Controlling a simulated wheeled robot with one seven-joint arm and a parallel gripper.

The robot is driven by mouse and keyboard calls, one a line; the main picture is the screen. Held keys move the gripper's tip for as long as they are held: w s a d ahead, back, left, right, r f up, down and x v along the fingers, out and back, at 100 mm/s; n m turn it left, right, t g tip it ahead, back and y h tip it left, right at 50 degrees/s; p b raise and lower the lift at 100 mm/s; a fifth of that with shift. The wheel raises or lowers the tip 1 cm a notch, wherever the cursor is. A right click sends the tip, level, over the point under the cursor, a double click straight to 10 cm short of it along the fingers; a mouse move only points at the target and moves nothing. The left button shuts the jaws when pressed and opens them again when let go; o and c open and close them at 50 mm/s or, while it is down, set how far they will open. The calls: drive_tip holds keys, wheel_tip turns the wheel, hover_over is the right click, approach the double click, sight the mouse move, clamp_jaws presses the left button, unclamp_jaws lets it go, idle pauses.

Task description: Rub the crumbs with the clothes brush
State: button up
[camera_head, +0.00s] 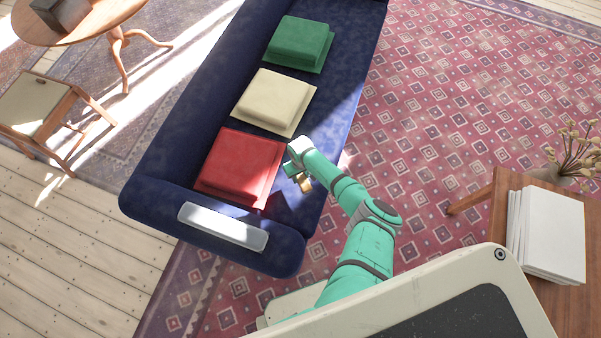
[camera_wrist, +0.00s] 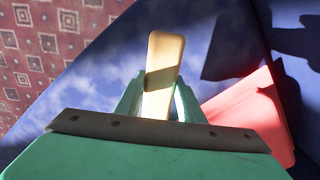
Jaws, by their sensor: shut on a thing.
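My gripper (camera_head: 297,172) is at the end of the green arm, over the front part of the blue sofa seat, just right of the red cushion. It is shut on a pale wooden piece, which looks like the clothes brush (camera_head: 306,185). In the wrist view the brush (camera_wrist: 163,60) stands up between the two green fingers (camera_wrist: 158,98), with the blue sofa cloth behind it. Its bristles are not visible. I cannot make out any crumbs in either view; they may be too small or hidden by the arm.
The blue sofa (camera_head: 225,90) bears a red cushion (camera_head: 240,165), a cream cushion (camera_head: 273,102) and a green cushion (camera_head: 299,43). A whitish pad (camera_head: 222,227) lies on its near armrest. A wooden table (camera_head: 505,205) with white books (camera_head: 550,235) stands at right.

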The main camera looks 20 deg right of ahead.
drive_tip(key=shift+d+r, duration=0.2)
drive_tip(key=shift+r, duration=0.5)
drive_tip(key=shift+d+r, duration=0.2)
drive_tip(key=shift+r, duration=0.5)
